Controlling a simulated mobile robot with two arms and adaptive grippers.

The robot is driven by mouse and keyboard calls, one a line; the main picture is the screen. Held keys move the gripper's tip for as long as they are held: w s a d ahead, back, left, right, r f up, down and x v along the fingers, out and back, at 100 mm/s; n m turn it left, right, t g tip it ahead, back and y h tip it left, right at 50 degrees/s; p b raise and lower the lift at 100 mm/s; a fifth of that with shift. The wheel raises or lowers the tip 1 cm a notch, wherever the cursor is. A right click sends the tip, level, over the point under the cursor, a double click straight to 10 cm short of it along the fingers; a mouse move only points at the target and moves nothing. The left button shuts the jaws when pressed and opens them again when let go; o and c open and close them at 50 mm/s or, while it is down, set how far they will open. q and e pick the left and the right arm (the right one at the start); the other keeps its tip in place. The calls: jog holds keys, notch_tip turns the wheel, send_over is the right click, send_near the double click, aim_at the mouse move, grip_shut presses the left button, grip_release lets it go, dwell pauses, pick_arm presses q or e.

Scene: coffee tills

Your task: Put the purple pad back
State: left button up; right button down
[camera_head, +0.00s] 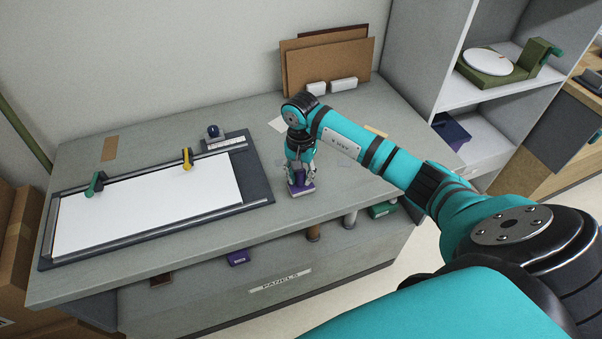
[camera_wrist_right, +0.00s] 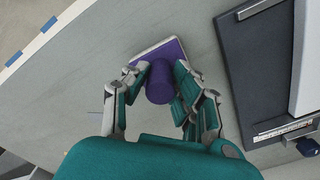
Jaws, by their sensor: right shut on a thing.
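The purple pad (camera_wrist_right: 160,50) is a square block with a pale rim and a round purple handle (camera_wrist_right: 160,88) on its top. My right gripper (camera_wrist_right: 161,76) is shut on the handle, with a finger on each side. In the head view the pad (camera_head: 301,188) is below my right gripper (camera_head: 299,172), at the grey table's front middle, right of the cutting board. I cannot tell whether its base touches the table or hangs just above it. My left gripper is not in view.
The dark board (camera_head: 258,180) with white sheet, green and yellow clamps fills the table's left. A dark blue-knobbed thing (camera_head: 213,132) stands behind it. A small purple block (camera_head: 238,258), a green block (camera_head: 383,210) and cylinders sit along the front below the tabletop. Brown panels (camera_head: 328,65) stand behind.

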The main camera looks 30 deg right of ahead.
jog(key=shift+f, duration=0.2)
jog(key=c, duration=1.1)
grip_release()
jog(key=shift+r, duration=0.1)
jog(key=shift+r, duration=0.15)
notch_tip(320, 180, up, 11)
jog(key=b, duration=0.3)
jog(key=shift+r, duration=0.5)
